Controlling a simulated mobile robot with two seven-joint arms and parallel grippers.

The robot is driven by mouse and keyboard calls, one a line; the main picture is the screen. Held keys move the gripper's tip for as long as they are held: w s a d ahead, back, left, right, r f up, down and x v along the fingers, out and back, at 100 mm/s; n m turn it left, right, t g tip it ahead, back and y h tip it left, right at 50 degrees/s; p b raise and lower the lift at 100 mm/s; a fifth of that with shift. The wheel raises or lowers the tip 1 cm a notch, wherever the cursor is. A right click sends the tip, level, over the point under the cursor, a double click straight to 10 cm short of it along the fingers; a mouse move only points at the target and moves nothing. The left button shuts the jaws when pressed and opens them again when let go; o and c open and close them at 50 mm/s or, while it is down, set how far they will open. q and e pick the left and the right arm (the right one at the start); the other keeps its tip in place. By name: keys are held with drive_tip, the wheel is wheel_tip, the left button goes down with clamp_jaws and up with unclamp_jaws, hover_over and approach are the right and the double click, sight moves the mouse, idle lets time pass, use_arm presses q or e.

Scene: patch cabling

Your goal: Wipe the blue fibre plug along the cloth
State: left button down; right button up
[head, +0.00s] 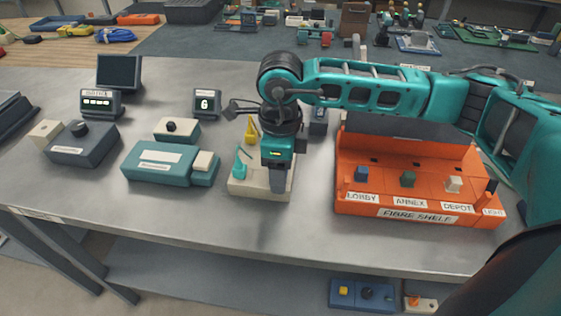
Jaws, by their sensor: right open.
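The orange fibre shelf (423,214) stands on the bench at right. A small blue plug (361,174) sits in it above the LOBBY label. A green plug (407,179) is above ANNEX and a white plug (454,184) above DEPOT. My right gripper (278,190) points down, open, over a beige holder (248,187), left of the shelf and apart from the blue plug. It hides part of the holder. I cannot make out the cloth for certain; a teal box (150,172) with a pale top strip lies left of the holder. My left gripper is not in view.
A teal piece (239,165) stands in the holder, and a yellow piece (251,130) stands behind it. A display reading 6 (207,103) and a dark monitor (119,72) stand behind. My right arm spans above the shelf. The bench's front strip is clear.

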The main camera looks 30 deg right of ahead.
drive_tip(key=shift+c, duration=0.5)
clamp_jaws()
drive_tip(key=shift+r, duration=0.85)
idle(1.0)
drive_tip(key=shift+r+p, duration=0.4)
drive_tip(key=shift+r, duration=1.7)
